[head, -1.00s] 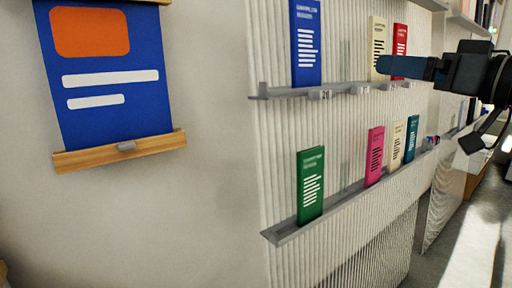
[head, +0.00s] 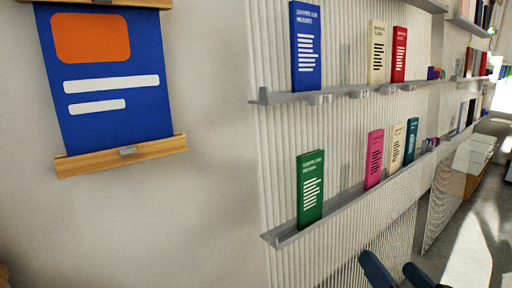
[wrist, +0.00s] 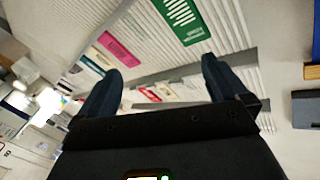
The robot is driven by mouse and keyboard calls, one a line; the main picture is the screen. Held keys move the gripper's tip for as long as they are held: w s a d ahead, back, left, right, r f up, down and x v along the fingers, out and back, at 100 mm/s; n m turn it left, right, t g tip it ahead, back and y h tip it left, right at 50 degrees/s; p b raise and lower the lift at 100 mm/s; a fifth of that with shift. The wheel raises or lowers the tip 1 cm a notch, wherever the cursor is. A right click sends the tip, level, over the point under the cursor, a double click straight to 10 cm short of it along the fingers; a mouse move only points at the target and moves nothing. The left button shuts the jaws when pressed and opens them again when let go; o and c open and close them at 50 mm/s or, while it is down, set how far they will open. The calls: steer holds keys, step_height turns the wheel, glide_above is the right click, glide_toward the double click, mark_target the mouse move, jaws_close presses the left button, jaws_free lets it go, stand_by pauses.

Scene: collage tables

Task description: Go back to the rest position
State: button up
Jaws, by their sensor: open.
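My gripper (head: 391,270) shows at the bottom edge of the head view, right of centre, below the lower shelf. Its two dark blue fingers are apart with nothing between them. In the wrist view my gripper (wrist: 162,85) is also open and empty, its fingers pointing up the picture. The rest of my arm is outside the head view.
An upper shelf (head: 335,95) holds blue, cream and red booklets. A lower shelf (head: 290,236) holds green (head: 311,187), pink (head: 374,158), cream and teal booklets. A blue poster (head: 105,110) hangs at left.

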steer(key=s+f+g+h, duration=0.1)
steer(key=s+f, duration=0.2)
steer(key=s, duration=0.3)
steer(key=s+a+f+h, duration=0.1)
steer(key=s+f, duration=0.2)
steer(key=s, duration=0.3)
steer(key=s+f+g+h, duration=0.1)
steer(key=s+f, duration=0.2)
steer(key=s, duration=0.3)
steer(key=s+r+n+p, duration=0.1)
steer(key=s+r+n, duration=0.2)
steer(key=s, duration=1.4)
steer(key=shift+n+g+y, duration=0.3)
steer(key=shift+g+y, duration=0.1)
